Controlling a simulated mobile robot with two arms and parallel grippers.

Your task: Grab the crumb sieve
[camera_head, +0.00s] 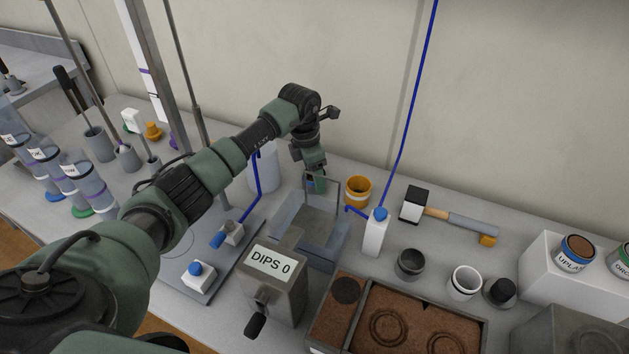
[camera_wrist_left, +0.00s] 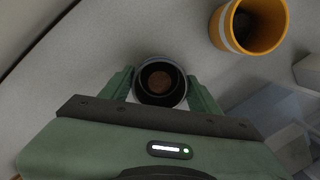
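A small dark round cup (camera_wrist_left: 160,80) with a brown inside, seen from above, lies between the fingers of my left gripper (camera_wrist_left: 161,86) in the left wrist view. It may be the crumb sieve; no label shows. The fingers stand on both sides, close to its wall; I cannot tell whether they press on it. In the head view my left gripper (camera_head: 316,184) points down behind the clear tank, and the cup is hidden there. My right gripper is not in view.
An orange cup (camera_head: 358,190) stands just right of the gripper, also in the wrist view (camera_wrist_left: 252,28). The clear tank (camera_head: 325,246) and the DIPS 0 box (camera_head: 272,290) are in front. A white bottle (camera_head: 375,235) and a hammer (camera_head: 450,216) are to the right.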

